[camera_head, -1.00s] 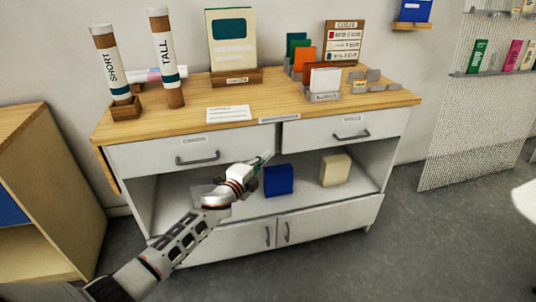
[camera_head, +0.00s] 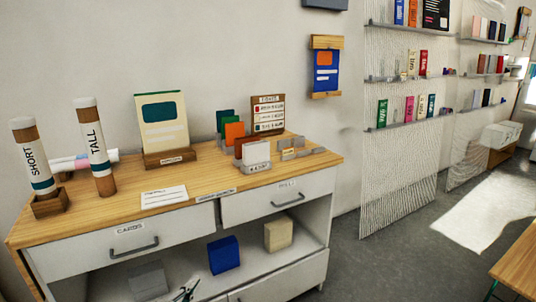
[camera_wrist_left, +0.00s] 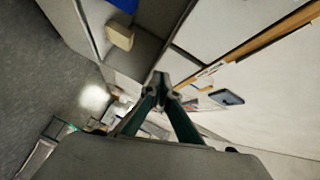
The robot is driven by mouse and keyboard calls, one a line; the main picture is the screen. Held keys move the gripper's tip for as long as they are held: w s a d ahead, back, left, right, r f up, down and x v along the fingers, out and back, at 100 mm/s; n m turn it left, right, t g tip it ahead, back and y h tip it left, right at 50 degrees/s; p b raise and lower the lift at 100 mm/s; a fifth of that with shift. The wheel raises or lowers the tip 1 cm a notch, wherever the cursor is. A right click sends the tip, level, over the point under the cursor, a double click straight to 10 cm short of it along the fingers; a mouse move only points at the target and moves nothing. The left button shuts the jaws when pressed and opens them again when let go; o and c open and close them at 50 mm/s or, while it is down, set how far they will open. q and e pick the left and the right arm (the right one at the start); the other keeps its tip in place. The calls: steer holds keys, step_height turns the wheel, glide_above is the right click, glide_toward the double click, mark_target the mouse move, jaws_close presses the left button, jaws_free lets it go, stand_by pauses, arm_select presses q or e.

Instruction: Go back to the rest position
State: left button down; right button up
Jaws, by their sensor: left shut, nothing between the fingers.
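My left gripper (camera_head: 186,291) shows only at the bottom edge of the head view, in front of the cabinet's open shelf. In the left wrist view its two dark green fingers (camera_wrist_left: 160,84) come together at the tips, with nothing between them. The rest of the left arm is out of the head view. My right gripper is in neither view.
The white cabinet (camera_head: 75,255) has a wooden top with several cards and two tubes. Its open shelf holds a grey box (camera_head: 148,280), a blue block (camera_head: 224,255) and a cream block (camera_head: 278,235). Open grey floor (camera_head: 400,255) lies to the right.

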arm_select(q)
steer(key=s+d+f+n+g+p, duration=0.1)
steer(key=s+f+n+g, duration=0.1)
steer(key=s, duration=0.8)
steer(key=s+d+f+n+g+p, duration=0.1)
steer(key=s+f+n, duration=0.4)
steer(key=s, duration=0.6)
steer(key=s+d+f+n+g+p, duration=0.1)
steer(key=s+f+n, duration=0.3)
steer(key=s, duration=0.6)
steer(key=shift+s+d+n+g+y+p, duration=0.3)
steer(key=shift+s+d+n+g+y, duration=0.15)
steer(key=shift+n+g, duration=0.45)
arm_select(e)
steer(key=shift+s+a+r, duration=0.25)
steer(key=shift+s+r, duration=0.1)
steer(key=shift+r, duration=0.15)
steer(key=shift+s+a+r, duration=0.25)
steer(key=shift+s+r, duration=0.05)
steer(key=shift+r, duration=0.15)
arm_select(q)
steer(key=shift+w, duration=0.1)
